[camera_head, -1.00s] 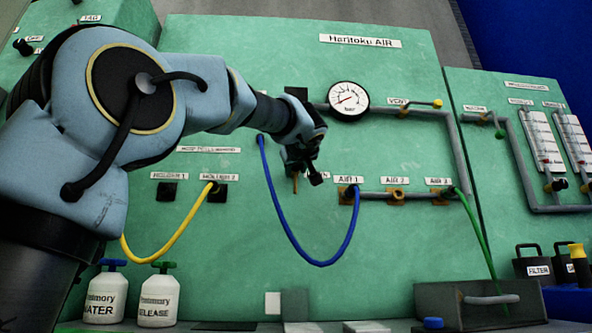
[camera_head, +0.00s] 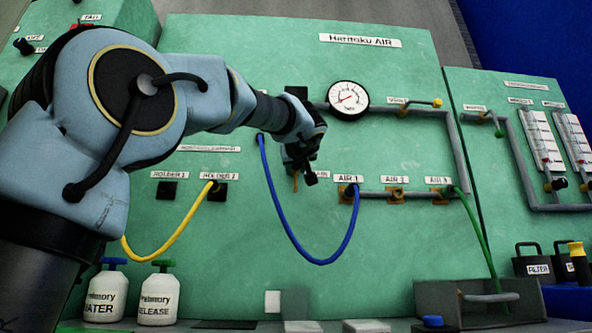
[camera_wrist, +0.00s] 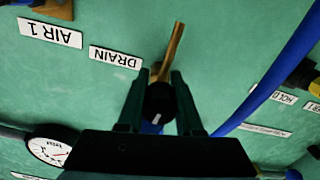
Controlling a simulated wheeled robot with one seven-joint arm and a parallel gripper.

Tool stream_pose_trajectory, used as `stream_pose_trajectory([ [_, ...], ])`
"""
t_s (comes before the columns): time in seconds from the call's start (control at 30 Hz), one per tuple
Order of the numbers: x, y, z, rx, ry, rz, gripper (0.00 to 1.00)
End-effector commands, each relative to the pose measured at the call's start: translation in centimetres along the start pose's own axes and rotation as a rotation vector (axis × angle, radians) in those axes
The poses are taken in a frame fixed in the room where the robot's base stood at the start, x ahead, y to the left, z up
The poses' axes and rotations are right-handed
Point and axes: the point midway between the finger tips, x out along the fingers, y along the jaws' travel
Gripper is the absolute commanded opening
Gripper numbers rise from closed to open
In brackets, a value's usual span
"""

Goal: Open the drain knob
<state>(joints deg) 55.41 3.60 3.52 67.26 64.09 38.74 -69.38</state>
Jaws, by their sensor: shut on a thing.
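The drain knob (camera_wrist: 158,98) is a dark round knob beside the DRAIN label (camera_wrist: 115,57) in the wrist view. A brass pipe (camera_wrist: 174,45) sticks out past it. My gripper (camera_wrist: 162,78) has one finger on each side of the knob and is shut on it. In the head view my gripper (camera_head: 304,172) is at the panel, left of the AIR 1 port, and largely hides the knob. The brass pipe end (camera_head: 295,184) shows just below it.
A blue hose (camera_head: 290,238) hangs in a loop from beside my wrist to AIR 1. A pressure gauge (camera_head: 348,98) and grey pipe (camera_head: 459,150) are at upper right. A yellow hose (camera_head: 172,243) hangs at left.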

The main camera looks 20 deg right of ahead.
Motion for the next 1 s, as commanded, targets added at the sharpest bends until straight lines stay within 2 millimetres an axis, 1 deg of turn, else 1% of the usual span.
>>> stream_pose_trajectory([
  [0.17,0.01,-0.12,0.01,0.138,0.002,-0.001,0.0],
  [1.0,0.01,-0.37,-0.37,0.937,0.0,-0.002,0.0],
])
